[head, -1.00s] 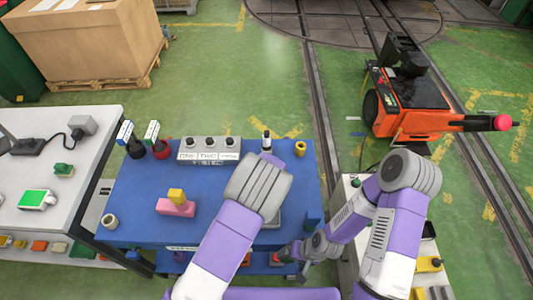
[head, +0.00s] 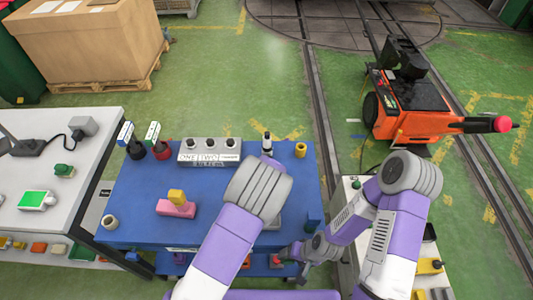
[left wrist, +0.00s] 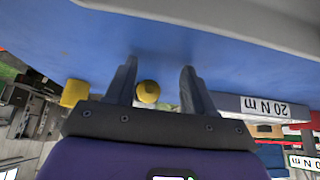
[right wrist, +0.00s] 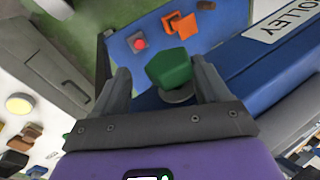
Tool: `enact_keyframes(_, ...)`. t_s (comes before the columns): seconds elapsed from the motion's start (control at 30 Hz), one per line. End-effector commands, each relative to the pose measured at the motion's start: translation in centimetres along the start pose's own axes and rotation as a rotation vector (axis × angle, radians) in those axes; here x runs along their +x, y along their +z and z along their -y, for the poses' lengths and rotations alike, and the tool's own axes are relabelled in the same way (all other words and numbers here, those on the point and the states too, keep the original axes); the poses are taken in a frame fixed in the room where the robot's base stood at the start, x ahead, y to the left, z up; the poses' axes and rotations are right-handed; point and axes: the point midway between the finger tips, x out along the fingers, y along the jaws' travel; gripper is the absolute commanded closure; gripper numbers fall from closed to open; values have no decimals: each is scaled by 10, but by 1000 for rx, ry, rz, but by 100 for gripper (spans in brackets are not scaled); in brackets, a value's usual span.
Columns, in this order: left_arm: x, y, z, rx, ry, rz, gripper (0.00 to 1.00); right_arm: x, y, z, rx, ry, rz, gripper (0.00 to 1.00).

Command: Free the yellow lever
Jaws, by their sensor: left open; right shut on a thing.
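A yellow round knob (left wrist: 148,92) shows between the fingers of my left gripper (left wrist: 158,82) in the left wrist view. It may be the end of the yellow lever; I cannot tell how far away it is. That gripper is open and empty. In the head view my left arm hides it. My right gripper (head: 290,253) is low at the front right edge of the blue trolley (head: 140,215). In the right wrist view this gripper (right wrist: 165,80) is shut on a green knob (right wrist: 170,68) with a grey collar beside the trolley's blue edge.
A pink block (head: 172,209) with a yellow block (head: 176,196) is on the trolley. A labelled grey box (head: 207,152) and a yellow ring (head: 300,149) stand at its back. A white table (head: 55,165) is left. An orange machine (head: 408,105) stands back right.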

Motion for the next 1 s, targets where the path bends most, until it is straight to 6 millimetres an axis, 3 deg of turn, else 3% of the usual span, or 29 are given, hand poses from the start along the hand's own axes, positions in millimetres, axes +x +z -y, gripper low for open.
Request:
enact_keyframes(0.03, -4, 2, 0, 2, -1, 5, 49, 3, 6, -13, 36, 26, 23, 57)
enact_keyframes(0.63, -57, -2, -6, 6, 12, -6, 49, -28, 8, -3, 37, 30, 28, 57)
enact_keyframes(1.0, -62, 0, -5, 4, 12, -7, 49, -31, 9, -2, 39, 31, 30, 57)
